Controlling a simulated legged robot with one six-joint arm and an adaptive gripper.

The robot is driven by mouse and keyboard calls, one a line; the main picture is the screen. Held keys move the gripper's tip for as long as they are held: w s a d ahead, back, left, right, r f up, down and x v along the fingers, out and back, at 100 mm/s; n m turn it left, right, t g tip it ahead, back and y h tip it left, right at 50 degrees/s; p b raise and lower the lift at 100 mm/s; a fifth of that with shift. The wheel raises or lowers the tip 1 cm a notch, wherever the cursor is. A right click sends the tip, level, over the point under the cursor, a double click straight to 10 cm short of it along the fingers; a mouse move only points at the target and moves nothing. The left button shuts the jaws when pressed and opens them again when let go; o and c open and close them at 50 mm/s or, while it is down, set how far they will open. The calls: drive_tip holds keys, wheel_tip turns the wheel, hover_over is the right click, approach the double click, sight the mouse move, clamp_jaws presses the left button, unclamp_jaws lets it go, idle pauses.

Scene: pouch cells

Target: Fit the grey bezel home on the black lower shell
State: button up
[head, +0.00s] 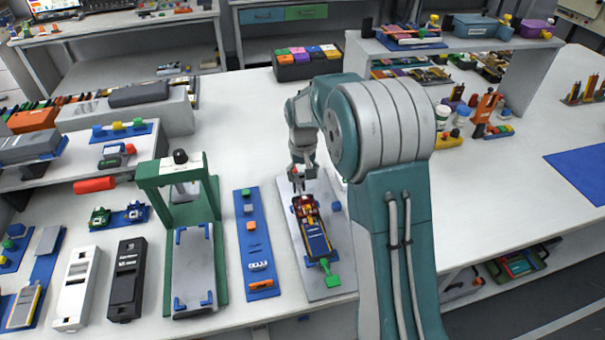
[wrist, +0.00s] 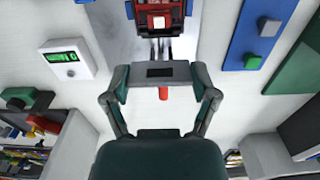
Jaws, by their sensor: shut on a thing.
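In the wrist view my gripper (wrist: 160,83) is shut on a grey piece with a dark rectangular window, which appears to be the grey bezel (wrist: 129,72). A small red part shows just below the bezel's window. In the head view my gripper (head: 300,178) is above the far end of a grey plate (head: 289,235). The bezel is too small there to make out. A long black casing (head: 126,280), which may be the black lower shell, lies at the left front of the bench, well apart from my gripper. I cannot tell for certain that it is the shell.
A red and blue assembly (head: 313,235) with a green tab lies on the plate. A blue strip with small blocks (head: 252,240), a green frame (head: 216,210) and a white casing (head: 77,285) stand left. A white display box (wrist: 62,55) is beside my gripper. Bare bench lies beyond.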

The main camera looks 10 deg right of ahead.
drive_tip(key=shift+f, duration=2.85)
drive_tip(key=shift+f, duration=0.95)
drive_tip(key=o, duration=0.6)
wheel_tip(320, 180, up, 12)
drive_tip(key=shift+f, duration=0.1)
